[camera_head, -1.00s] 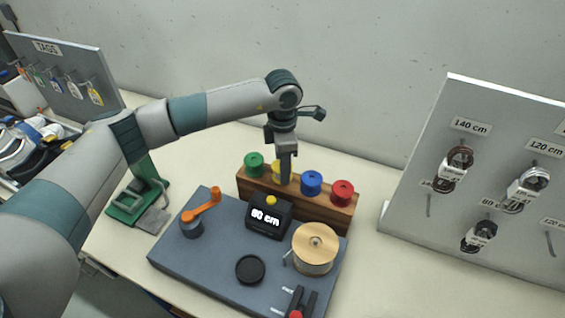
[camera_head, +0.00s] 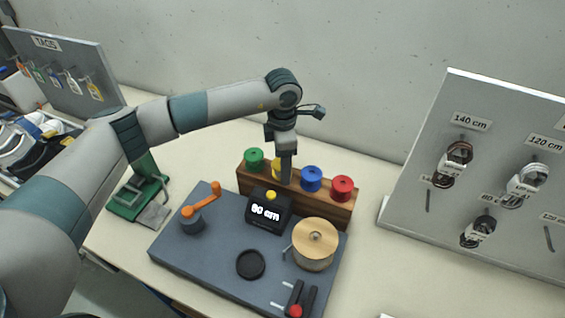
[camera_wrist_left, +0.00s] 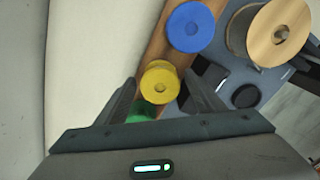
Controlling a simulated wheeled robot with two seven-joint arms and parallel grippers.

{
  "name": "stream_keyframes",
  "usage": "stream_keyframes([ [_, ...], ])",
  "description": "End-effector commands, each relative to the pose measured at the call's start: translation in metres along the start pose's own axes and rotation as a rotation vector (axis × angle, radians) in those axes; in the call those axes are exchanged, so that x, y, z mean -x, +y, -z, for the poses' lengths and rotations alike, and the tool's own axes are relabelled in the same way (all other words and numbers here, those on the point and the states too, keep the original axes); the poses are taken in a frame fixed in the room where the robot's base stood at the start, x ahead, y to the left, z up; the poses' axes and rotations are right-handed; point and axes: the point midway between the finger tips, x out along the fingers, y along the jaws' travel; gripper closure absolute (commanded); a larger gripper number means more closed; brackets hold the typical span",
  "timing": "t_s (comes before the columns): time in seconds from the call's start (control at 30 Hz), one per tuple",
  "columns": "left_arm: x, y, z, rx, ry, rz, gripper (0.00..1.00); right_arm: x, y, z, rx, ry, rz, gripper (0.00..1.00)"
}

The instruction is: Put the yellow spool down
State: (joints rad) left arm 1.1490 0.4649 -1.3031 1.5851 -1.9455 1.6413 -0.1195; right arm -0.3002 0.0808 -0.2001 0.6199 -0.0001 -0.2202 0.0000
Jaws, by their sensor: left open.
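The yellow spool (camera_wrist_left: 160,83) stands on the wooden rack (camera_head: 321,208) between the green spool (camera_head: 254,159) and the blue spool (camera_head: 312,179). In the left wrist view my left gripper (camera_wrist_left: 160,90) is open, with one finger on each side of the yellow spool and a gap showing at the sides. My right gripper is not in view.
A red spool (camera_head: 342,187) stands at the rack's right end. In front, a grey board (camera_head: 215,250) carries a display box (camera_head: 268,211), an orange crank (camera_head: 203,200), a large wooden reel (camera_head: 315,245) and a black dish (camera_head: 250,264). A pegboard (camera_head: 400,200) stands at the right.

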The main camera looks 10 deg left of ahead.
Motion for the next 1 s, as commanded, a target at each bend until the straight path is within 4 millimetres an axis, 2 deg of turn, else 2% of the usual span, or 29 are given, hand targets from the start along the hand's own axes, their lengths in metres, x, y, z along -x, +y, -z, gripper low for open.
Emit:
stream_keyframes([
  [0.13,0.005,0.0,0.0,0.0,0.0,0.0,0.38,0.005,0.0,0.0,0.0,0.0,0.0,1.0],
  [0.27,0.015,0.001,-0.001,-0.001,-0.004,-0.003,0.38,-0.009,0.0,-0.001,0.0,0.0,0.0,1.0],
  [0.7,0.09,0.001,-0.001,0.0,-0.003,-0.004,0.38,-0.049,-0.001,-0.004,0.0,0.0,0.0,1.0],
  [0.8,0.104,0.001,-0.001,-0.001,-0.002,-0.003,0.38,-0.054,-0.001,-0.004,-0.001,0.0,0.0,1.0],
  [1.0,0.12,0.0,0.0,-0.001,0.0,0.0,0.38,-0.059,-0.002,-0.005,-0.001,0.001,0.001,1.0],
])
